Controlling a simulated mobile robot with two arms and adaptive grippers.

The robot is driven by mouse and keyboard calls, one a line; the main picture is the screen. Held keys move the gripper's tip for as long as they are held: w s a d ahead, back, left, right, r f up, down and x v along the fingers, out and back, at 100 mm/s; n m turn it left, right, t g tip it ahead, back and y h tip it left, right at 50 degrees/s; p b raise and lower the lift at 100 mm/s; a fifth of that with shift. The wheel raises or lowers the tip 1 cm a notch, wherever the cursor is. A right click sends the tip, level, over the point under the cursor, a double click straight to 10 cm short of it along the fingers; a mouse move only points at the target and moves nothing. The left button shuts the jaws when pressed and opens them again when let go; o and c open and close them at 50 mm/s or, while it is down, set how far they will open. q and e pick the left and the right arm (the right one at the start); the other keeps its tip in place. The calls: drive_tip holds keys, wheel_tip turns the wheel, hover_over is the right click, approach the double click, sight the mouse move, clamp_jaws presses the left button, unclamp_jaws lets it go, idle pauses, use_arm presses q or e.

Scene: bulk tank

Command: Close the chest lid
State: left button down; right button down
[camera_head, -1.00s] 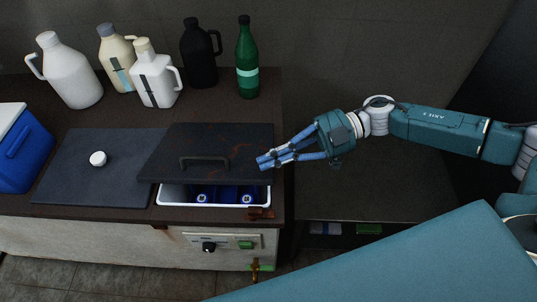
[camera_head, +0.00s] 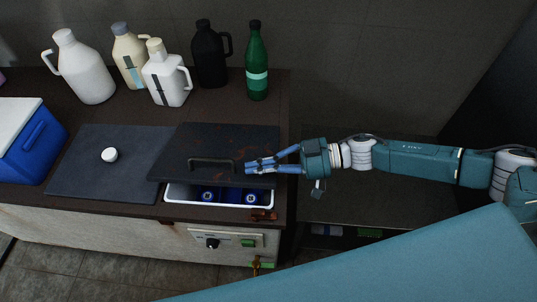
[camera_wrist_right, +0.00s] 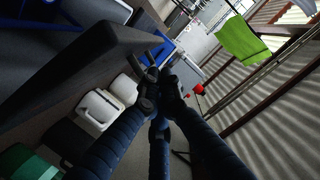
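The chest (camera_head: 175,199) is a white-rimmed bin set into the counter, with blue-capped items inside. A bar handle (camera_head: 212,162) stands on the lid. My right gripper (camera_head: 249,166) is at the lid's right side, fingers pointing left, tips over or against the lid right of the handle; contact is unclear. Its fingers also show close together in the right wrist view (camera_wrist_right: 160,80), with nothing visibly held. My left gripper is not in view.
A dark panel with a white knob (camera_head: 109,155) lies left of the lid. A blue cooler (camera_head: 35,147) stands at far left. Several jugs and a green bottle (camera_head: 257,70) line the back. A lower dark surface (camera_head: 350,204) lies right of the counter.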

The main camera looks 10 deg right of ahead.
drive_tip(key=shift+s+f, duration=0.4)
drive_tip(key=shift+f, duration=0.45)
drive_tip(key=shift+a, duration=0.1)
drive_tip(key=shift+f, duration=0.1)
drive_tip(key=shift+n+t, duration=0.3)
drive_tip(key=shift+n, duration=0.4)
drive_tip(key=s+f+b, duration=0.1)
drive_tip(key=f, duration=0.1)
drive_tip(key=f+b, duration=0.1)
drive_tip(key=f, duration=0.2)
drive_tip(key=s+a+f+b, duration=0.1)
drive_tip(key=f, duration=0.2)
drive_tip(key=shift+s, duration=0.35)
drive_tip(key=shift+r, duration=0.25)
